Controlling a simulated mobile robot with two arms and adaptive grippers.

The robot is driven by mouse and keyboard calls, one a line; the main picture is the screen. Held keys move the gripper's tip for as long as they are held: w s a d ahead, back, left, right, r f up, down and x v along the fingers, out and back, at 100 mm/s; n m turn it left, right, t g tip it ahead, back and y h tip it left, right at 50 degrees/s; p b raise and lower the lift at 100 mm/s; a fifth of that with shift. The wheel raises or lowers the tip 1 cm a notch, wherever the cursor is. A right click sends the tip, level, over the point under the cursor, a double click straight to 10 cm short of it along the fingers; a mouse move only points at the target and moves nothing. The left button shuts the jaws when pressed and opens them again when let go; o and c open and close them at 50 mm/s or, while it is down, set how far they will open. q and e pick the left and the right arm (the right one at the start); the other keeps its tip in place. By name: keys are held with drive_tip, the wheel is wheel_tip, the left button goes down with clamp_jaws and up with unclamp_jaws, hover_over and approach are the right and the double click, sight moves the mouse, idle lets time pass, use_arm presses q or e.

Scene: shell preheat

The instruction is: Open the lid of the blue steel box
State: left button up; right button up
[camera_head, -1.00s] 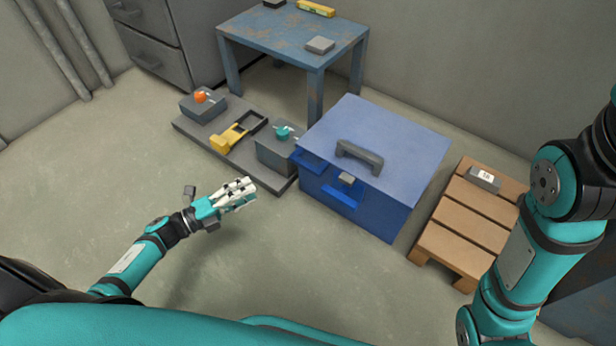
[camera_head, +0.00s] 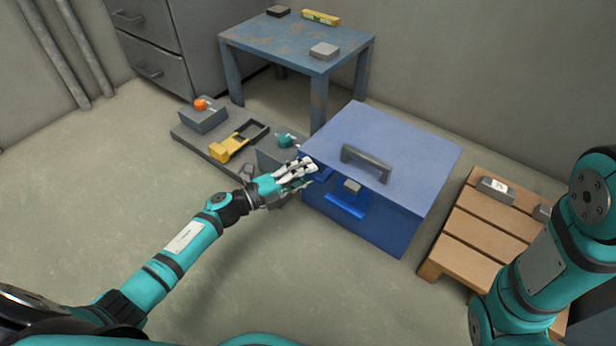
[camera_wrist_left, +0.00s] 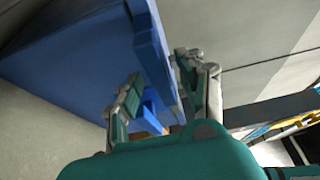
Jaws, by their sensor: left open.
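The blue steel box (camera_head: 385,222) stands on the floor in the middle of the head view. Its lid (camera_head: 400,135) is down and carries a grey handle (camera_head: 366,164). A grey latch (camera_head: 352,186) sits on the front above a blue bracket (camera_head: 345,206). My left gripper (camera_head: 308,172) is open at the box's front left corner, at lid height, and hides part of that corner. In the left wrist view, a blue edge of the box (camera_wrist_left: 154,50) runs between the open fingers (camera_wrist_left: 160,88); I cannot tell whether they touch it. My right gripper is out of view.
A grey base (camera_head: 190,140) with a yellow clamp (camera_head: 238,140) lies left of the box. A worn blue table (camera_head: 290,45) stands behind. A wooden pallet (camera_head: 470,235) with a grey block (camera_head: 497,190) is at the right. The floor front left is clear.

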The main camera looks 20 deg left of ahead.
use_arm(q)
drive_tip(key=shift+w+d, duration=0.4)
clamp_jaws()
